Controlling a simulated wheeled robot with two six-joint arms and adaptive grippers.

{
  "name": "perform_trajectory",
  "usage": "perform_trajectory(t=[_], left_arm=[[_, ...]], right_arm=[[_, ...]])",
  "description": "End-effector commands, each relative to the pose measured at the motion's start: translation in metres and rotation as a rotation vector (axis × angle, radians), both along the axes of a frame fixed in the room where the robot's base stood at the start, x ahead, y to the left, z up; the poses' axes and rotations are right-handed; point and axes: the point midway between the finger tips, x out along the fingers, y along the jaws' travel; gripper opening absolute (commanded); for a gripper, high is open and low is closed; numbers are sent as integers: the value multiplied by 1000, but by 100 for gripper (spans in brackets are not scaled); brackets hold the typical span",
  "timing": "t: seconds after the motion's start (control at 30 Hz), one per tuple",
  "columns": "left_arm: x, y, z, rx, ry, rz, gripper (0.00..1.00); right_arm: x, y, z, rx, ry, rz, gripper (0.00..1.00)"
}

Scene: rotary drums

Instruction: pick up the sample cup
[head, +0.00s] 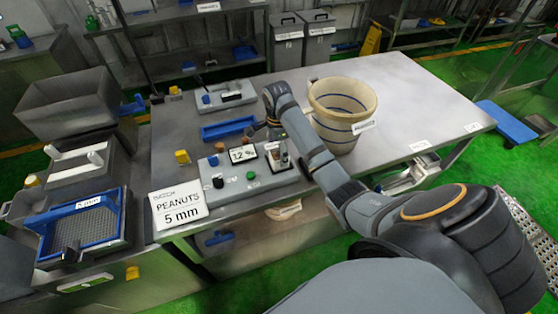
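My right arm reaches from the lower right over the steel table (400,92). My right gripper (262,130) is small and dark, pointing down beyond the wrist; its fingers are partly hidden, and I cannot tell whether it is open or shut. Close to it is a small brown cup-like object (248,132), possibly the sample cup. It lies by the blue tray (222,128), behind the grey meter box (238,182) with a "12" display (243,154). A clear container (281,160) with brownish contents stands on the meter's right side. My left gripper is out of view.
A large beige tub (342,112) stands right of my forearm. A "PEANUTS 5 mm" sign (180,206) is at the table's front left corner. Yellow blocks (182,157) and a grey device (224,95) stand on the left side. The right part of the table is clear.

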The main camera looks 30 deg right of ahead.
Motion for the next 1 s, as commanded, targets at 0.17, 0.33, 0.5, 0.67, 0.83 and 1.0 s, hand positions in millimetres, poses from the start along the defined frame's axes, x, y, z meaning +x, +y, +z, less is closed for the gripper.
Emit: perform_trajectory(t=[0.17, 0.33, 0.5, 0.67, 0.83, 1.0], left_arm=[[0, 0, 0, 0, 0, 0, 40], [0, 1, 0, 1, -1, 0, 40], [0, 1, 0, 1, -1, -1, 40], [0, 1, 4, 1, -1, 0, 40], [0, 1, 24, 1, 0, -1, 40], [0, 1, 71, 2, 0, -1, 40]], right_arm=[[0, 0, 0, 0, 0, 0, 61], [0, 0, 0, 0, -1, 0, 39], [0, 0, 1, 0, -1, 0, 39], [1, -1, 12, -1, -3, -1, 39], [-4, -1, 45, -2, -1, -2, 39], [-30, 1, 80, -4, 1, -1, 39]])
